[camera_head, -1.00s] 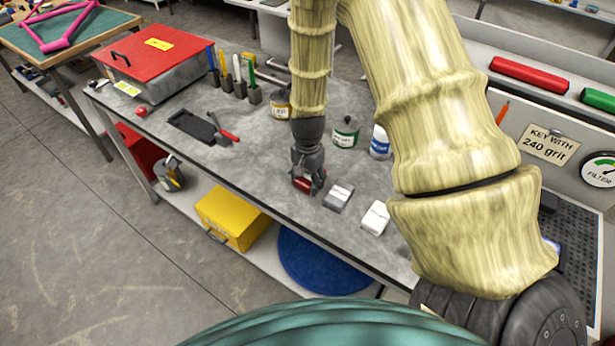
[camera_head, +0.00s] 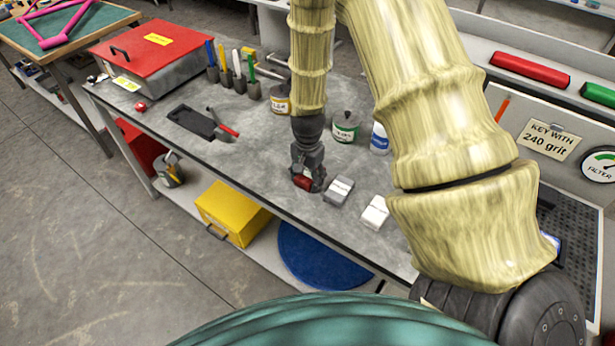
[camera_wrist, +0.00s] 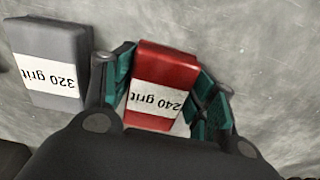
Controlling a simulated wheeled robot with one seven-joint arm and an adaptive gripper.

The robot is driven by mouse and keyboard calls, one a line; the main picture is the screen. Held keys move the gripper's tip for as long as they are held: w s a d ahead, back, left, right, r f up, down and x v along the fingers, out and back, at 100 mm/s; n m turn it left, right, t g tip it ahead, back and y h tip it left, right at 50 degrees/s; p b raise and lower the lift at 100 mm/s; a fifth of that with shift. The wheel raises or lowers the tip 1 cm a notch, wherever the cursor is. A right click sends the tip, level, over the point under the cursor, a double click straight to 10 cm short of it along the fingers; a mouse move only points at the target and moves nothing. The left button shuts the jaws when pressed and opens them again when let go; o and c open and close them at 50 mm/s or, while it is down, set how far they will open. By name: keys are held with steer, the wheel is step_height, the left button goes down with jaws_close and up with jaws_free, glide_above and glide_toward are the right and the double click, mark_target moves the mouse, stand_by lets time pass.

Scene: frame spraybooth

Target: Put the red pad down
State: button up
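The red pad (camera_head: 303,182) is a small block with a white "240 grit" label, shown close up in the wrist view (camera_wrist: 165,70). My gripper (camera_head: 308,178) points down over the grey bench and has a finger on each side of the pad. In the wrist view, the fingers (camera_wrist: 165,95) lie close along both sides of the pad, as if shut on it. The pad is at or very near the bench top; its underside is hidden, so I cannot tell whether it touches.
A grey "320 grit" pad (camera_head: 338,190) lies beside the red one, also in the wrist view (camera_wrist: 50,55). A white pad (camera_head: 375,212) lies farther right. Cans (camera_head: 346,127) stand behind. A black tray (camera_head: 192,122) and a red-handled tool (camera_head: 222,125) lie left. Bench between is clear.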

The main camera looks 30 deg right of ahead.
mark_target(308, 175)
steer(key=shift+o, duration=0.8)
steer(key=shift+f, duration=0.2)
steer(key=shift+r, duration=0.1)
steer(key=shift+r+b, duration=0.3)
steer(key=shift+r, duration=0.4)
step_height(308, 175, up, 4)
steer(key=shift+r+b, duration=0.1)
steer(key=shift+b, duration=1.05)
step_height(308, 175, up, 6)
steer(key=b, duration=0.1)
steer(key=shift+s+r, duration=0.1)
